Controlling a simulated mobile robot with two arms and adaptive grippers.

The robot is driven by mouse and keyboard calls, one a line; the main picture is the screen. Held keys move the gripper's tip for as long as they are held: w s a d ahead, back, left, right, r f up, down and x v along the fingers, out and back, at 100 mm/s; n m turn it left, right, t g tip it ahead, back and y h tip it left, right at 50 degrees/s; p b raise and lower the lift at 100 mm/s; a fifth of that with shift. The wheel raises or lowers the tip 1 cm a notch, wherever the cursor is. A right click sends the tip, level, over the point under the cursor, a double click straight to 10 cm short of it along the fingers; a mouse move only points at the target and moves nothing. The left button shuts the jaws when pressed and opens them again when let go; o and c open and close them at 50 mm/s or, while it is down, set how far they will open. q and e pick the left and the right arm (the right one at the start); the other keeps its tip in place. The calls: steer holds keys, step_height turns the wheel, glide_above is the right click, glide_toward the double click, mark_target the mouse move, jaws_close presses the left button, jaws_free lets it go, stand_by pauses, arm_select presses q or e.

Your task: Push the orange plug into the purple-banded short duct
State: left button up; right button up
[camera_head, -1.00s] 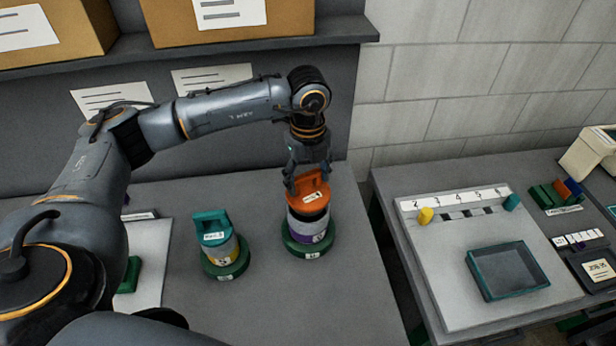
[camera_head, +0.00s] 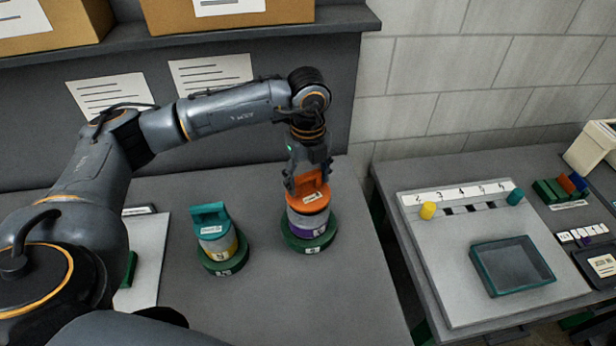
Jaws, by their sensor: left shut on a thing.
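The orange plug (camera_head: 309,200) sits at the top of the purple-banded short duct (camera_head: 309,219), its orange rim down against the grey duct wall. The duct stands upright in a green base (camera_head: 312,242) on the grey bench. Its purple band (camera_head: 311,228) shows low on the wall, just above the base. My left gripper (camera_head: 306,186), coming down from above, is shut on the plug's orange handle and hides part of it. The plug's lower part is hidden inside the duct. My right gripper is out of view.
A yellow-banded duct with a teal plug (camera_head: 212,220) stands in a green base to the left. The bench (camera_head: 300,310) is clear in front. Across a gap at right, another table holds a numbered board (camera_head: 440,240) and a teal tray (camera_head: 511,266).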

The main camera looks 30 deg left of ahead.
arm_select(q)
steer(key=shift+f+b, duration=0.5)
steer(key=shift+f, duration=0.2)
steer(key=o, duration=1.9)
step_height(320, 180, up, 12)
